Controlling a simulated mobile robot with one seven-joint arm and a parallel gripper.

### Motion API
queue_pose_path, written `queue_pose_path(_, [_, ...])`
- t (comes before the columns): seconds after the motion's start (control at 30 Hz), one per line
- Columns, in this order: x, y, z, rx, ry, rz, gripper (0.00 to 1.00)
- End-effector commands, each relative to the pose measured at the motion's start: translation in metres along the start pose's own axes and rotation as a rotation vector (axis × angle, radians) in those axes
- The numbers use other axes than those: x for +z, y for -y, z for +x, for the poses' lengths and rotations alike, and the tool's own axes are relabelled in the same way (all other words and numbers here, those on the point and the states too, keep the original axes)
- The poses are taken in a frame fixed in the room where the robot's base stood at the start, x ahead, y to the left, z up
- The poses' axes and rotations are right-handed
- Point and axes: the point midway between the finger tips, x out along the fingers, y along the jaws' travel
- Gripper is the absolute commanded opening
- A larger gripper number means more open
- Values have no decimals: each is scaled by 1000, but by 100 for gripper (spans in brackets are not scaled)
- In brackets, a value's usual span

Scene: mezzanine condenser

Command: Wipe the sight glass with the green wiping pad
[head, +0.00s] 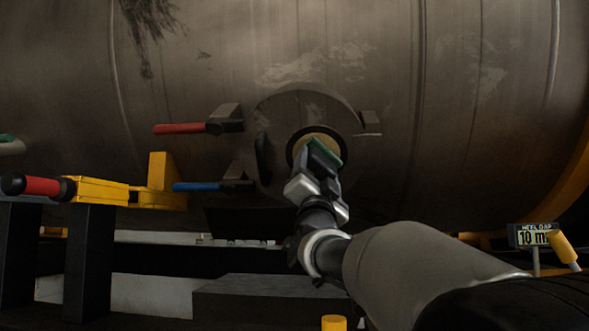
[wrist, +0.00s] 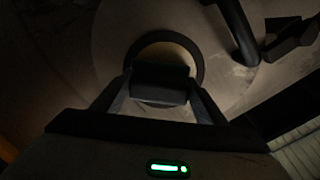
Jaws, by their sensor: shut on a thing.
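The sight glass (head: 316,137) is a round, amber-yellow disc in a dark ring on a round plate on the big tank. It also shows in the wrist view (wrist: 178,52), partly covered from below. My gripper (head: 318,168) is in front of its lower part. It is shut on the green wiping pad (head: 324,154), which shows green along its face in the head view. In the wrist view the pad (wrist: 160,82) is a dark block between the two fingers, overlapping the ring. I cannot tell whether the pad touches the glass.
A red-handled lever (head: 180,128) and a blue-handled lever (head: 196,187) stick out left of the plate. A dark curved handle (head: 263,155) is on the plate. A yellow bracket (head: 100,191) with a red grip stands at left.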

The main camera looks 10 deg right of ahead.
Motion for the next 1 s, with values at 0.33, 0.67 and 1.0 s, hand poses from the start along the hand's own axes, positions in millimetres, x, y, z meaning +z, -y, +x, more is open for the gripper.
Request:
queue_pose_path(0.33, [12, 15, 1, -6, 2, 3, 48])
queue_pose_path(0.67, [32, 33, 0, -4, 1, 3, 48])
queue_pose_path(1.0, [29, 39, 2, -3, -2, 1, 48])
